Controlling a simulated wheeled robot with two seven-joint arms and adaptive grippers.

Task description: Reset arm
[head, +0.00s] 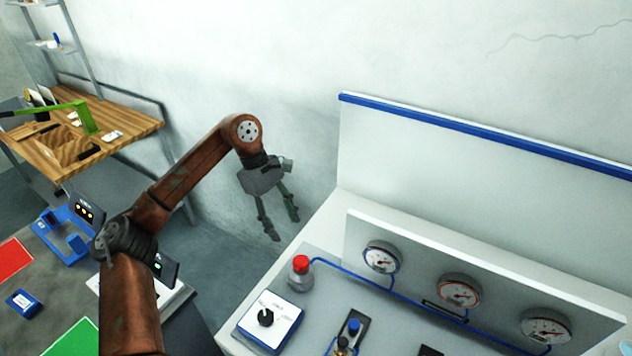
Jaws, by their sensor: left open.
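My left arm comes in from the lower left, rises and bends at a high elbow-like joint. My left gripper (283,226) hangs from its end, pointing down. Its two dark fingers are apart with nothing between them. It is in front of the pale wall, left of the white bench and touching nothing that I can see. My right gripper is not in view.
The white bench (334,222) carries a panel with gauges (460,291), a red-capped part (300,266) and a white knob box (269,321). At left are a wooden table (130,124), a blue holder (48,238), and red (12,260) and green (76,340) patches.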

